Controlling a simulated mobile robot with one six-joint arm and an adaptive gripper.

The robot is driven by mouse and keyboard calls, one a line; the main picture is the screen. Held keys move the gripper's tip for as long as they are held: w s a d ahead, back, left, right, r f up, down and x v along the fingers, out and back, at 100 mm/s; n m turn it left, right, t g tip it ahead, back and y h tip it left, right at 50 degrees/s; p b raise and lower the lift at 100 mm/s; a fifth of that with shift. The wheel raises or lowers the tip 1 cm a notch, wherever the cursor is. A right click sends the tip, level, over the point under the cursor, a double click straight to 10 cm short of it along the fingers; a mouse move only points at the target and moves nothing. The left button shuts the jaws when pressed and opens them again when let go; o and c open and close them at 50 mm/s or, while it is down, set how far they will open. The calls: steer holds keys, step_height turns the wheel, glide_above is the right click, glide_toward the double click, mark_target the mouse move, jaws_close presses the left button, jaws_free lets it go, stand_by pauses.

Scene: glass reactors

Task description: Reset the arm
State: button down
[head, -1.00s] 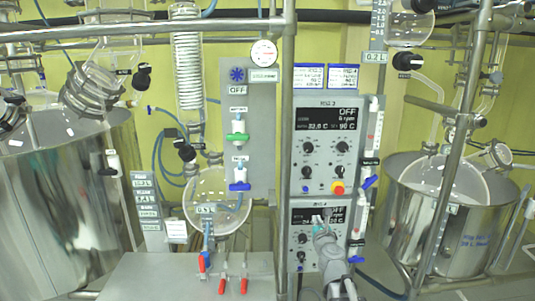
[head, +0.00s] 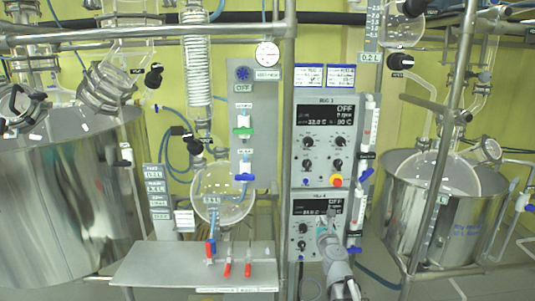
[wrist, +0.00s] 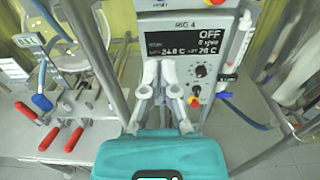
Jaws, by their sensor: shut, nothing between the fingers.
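My gripper (head: 324,230) shows in the head view low in front of the lower control box (head: 300,207), at the end of my grey arm. In the wrist view my gripper (wrist: 162,72) has its two pale fingers close together, with nothing between them. Its teal body fills the bottom middle. The lower control box (wrist: 180,50), with a dark display reading OFF, is just beyond the fingertips. I cannot tell whether they touch it.
An upper control box (head: 325,145) sits above. A grey shelf (head: 150,265) with red-handled valves is to the left. Steel vessels stand at left (head: 60,210) and right (head: 415,215). Metal posts (head: 290,120) rise close to the arm.

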steer(key=s+a+f+n+g+y, duration=0.3)
steer(key=s+a+f+n+g, duration=0.15)
steer(key=n, duration=0.75)
steer(key=s+a+f+n+g+y, duration=0.4)
steer(key=s+a+f+n, duration=0.1)
steer(key=n, duration=0.7)
steer(key=s+d+f+n+g+h, duration=0.3)
steer(key=s+d+f+n+g, duration=0.1)
steer(key=s, duration=0.3)
steer(key=s+d+f+n+g+h, duration=0.4)
steer(key=s+d+f+n+g, duration=0.1)
steer(key=s+n, duration=0.2)
steer(key=shift+s+n+h, duration=0.3)
steer(key=shift+s, duration=0.35)
steer(key=shift+g, duration=0.25)
